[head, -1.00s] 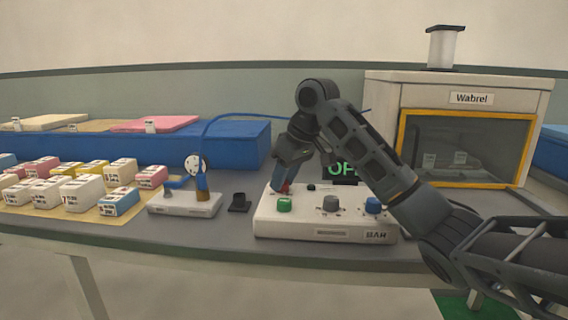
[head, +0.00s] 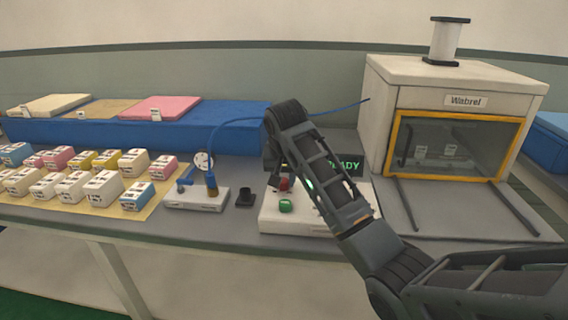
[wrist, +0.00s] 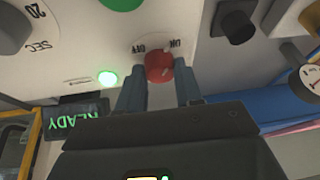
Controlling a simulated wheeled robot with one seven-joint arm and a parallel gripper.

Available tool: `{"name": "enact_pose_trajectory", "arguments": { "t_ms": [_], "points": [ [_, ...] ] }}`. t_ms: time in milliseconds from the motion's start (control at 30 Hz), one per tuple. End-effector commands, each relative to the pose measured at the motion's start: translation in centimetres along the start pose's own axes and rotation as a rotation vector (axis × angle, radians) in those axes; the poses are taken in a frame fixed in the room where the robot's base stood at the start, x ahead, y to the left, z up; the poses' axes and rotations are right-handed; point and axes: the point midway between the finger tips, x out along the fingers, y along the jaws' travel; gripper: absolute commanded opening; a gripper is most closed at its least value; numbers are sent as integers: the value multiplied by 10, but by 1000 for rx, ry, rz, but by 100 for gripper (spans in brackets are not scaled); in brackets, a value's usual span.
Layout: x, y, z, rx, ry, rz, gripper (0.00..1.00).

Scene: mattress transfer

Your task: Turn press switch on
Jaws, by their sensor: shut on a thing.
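The press switch is a red knob (wrist: 158,68) on the white control box, with ON and OFF printed beside it. In the wrist view my gripper (wrist: 159,88) has its two fingers around the knob, one on each side. In the head view the red knob (head: 284,184) shows at the back left of the control box (head: 268,218), partly behind my gripper. A green light (wrist: 107,78) glows beside the knob. The display (wrist: 76,122) reads READY. A green button (head: 286,206) sits in front of the knob.
A white cabinet labelled Wabrel (head: 466,101) with a yellow-framed window stands at the right. A small white device (head: 182,205) with a blue cable and a black holder (head: 246,196) are left of the control box. Several small boxes (head: 103,188) lie farther left.

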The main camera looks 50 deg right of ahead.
Motion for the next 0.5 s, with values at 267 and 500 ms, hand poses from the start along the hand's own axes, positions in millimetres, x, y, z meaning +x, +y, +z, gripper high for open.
{"name": "enact_pose_trajectory", "arguments": {
  "t_ms": [267,500],
  "points": [
    [-3,-3,0,164,5,67,5],
    [-1,-2,0,244,11,100,5]
  ]
}}
